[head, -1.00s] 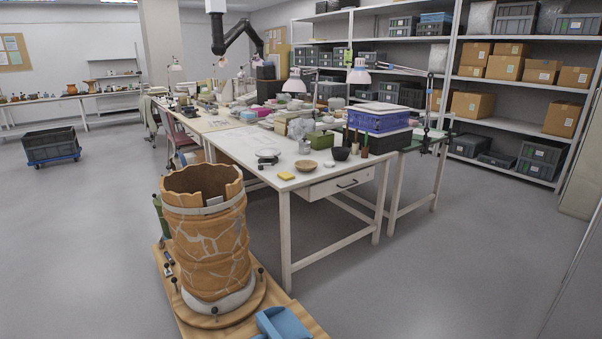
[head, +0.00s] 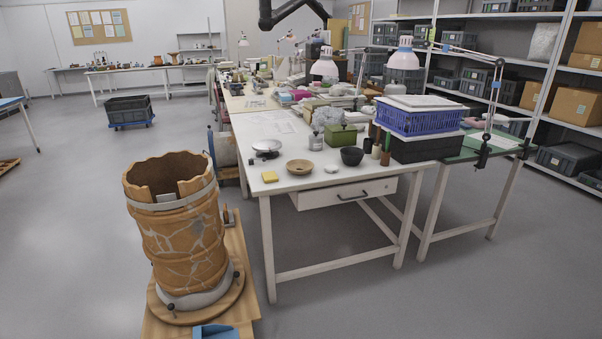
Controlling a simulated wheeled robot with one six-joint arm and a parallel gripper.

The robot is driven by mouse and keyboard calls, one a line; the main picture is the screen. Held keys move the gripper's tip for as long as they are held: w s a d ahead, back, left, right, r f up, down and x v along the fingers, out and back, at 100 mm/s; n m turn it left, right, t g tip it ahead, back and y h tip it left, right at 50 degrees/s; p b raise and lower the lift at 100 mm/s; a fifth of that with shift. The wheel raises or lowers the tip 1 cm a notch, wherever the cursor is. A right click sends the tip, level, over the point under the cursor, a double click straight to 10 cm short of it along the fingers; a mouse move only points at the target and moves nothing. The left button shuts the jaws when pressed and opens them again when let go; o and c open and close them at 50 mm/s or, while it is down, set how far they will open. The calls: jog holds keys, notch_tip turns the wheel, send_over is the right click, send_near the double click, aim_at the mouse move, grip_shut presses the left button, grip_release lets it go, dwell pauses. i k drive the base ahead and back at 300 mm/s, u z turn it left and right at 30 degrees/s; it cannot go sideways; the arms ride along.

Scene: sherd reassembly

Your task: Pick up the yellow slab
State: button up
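A small yellow slab (head: 269,176) lies flat on the near left corner of the white table (head: 330,182). It sits apart from the wooden bowl to its right and the scale behind it. Nothing covers it. No gripper shows in this view, so I cannot see its fingers or whether it holds anything.
A wooden bowl (head: 299,167), a scale (head: 266,147) and a dark bowl (head: 352,156) stand near the slab. A cracked, reassembled jar (head: 178,232) on a wooden base (head: 247,285) stands left of the table. Floor (head: 340,310) in front is clear. A black jointed arm (head: 290,10) crosses the top edge.

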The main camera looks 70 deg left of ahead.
aim_at(271, 176)
jog(key=i, duration=0.35)
jog(key=u, duration=2.05)
jog(key=i, duration=2.15)
jog(key=u, duration=1.45)
